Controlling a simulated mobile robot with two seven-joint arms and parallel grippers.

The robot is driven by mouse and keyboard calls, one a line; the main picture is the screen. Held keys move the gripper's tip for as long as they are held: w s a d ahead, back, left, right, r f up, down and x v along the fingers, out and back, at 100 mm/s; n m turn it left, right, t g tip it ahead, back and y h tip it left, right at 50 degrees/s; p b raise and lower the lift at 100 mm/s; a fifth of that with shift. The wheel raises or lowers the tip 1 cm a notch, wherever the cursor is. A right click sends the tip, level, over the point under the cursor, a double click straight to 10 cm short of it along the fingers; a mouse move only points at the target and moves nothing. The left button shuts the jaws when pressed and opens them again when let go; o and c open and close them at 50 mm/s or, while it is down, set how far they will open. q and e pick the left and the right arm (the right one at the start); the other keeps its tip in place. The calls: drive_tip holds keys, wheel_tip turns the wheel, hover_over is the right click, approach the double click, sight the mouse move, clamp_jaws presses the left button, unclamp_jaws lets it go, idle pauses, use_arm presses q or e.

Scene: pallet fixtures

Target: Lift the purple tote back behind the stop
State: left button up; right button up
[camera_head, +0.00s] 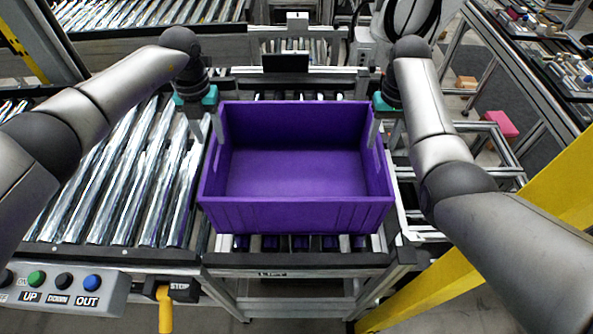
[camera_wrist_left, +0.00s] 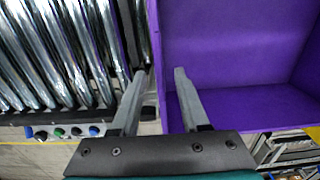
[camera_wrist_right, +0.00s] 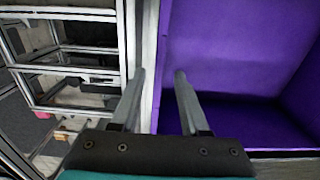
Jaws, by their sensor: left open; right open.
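The purple tote (camera_head: 295,215) is empty and upright on the short roller section at the centre of the head view. My left gripper (camera_head: 217,127) is open at the tote's left side wall; in the left wrist view its fingers (camera_wrist_left: 160,72) lie on either side of that wall. My right gripper (camera_head: 375,130) is open at the right side wall; in the right wrist view its fingers (camera_wrist_right: 160,73) also straddle the wall. Neither gripper is closed on it. Which part is the stop I cannot tell; a black plate (camera_head: 286,62) stands behind the tote.
A wide roller conveyor (camera_head: 110,180) adjoins on the left. A button panel (camera_head: 60,290) and a yellow-handled lever labelled STOP (camera_head: 166,305) are at the front left. A yellow post (camera_head: 470,260) and metal frames stand on the right.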

sight(215, 149)
use_arm(q)
drive_tip(key=shift+f, duration=3.5)
use_arm(e)
drive_tip(key=shift+f, duration=3.5)
use_arm(q)
drive_tip(key=shift+c, duration=0.2)
use_arm(e)
drive_tip(key=shift+c, duration=0.2)
use_arm(q)
clamp_jaws()
use_arm(e)
clamp_jaws()
use_arm(q)
drive_tip(key=shift+w+r, duration=0.1)
